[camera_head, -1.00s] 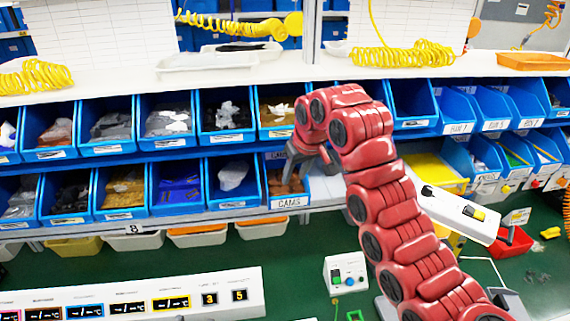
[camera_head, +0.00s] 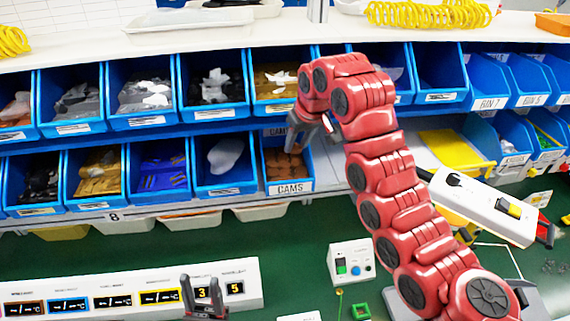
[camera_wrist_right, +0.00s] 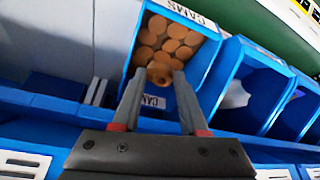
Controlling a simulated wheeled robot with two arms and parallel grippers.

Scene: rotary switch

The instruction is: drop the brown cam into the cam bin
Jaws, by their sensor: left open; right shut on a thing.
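The cam bin (camera_head: 291,187) is the blue bin labelled CAMS in the lower shelf row, and its blue wall also shows in the right wrist view (camera_wrist_right: 207,62). Several brown round cams lie inside it. My right gripper (camera_head: 297,139) is at this bin's opening. In the right wrist view it is shut on a brown cam (camera_wrist_right: 159,73), held between the fingertips in front of the bin's contents. The exact gap between the held cam and those below cannot be told. My left gripper (camera_head: 203,295) is open and empty at the bottom of the head view.
The upper bin row (camera_head: 275,85) hangs close above my right gripper. A white display panel (camera_head: 130,290) and a small button box (camera_head: 351,262) are on the green bench.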

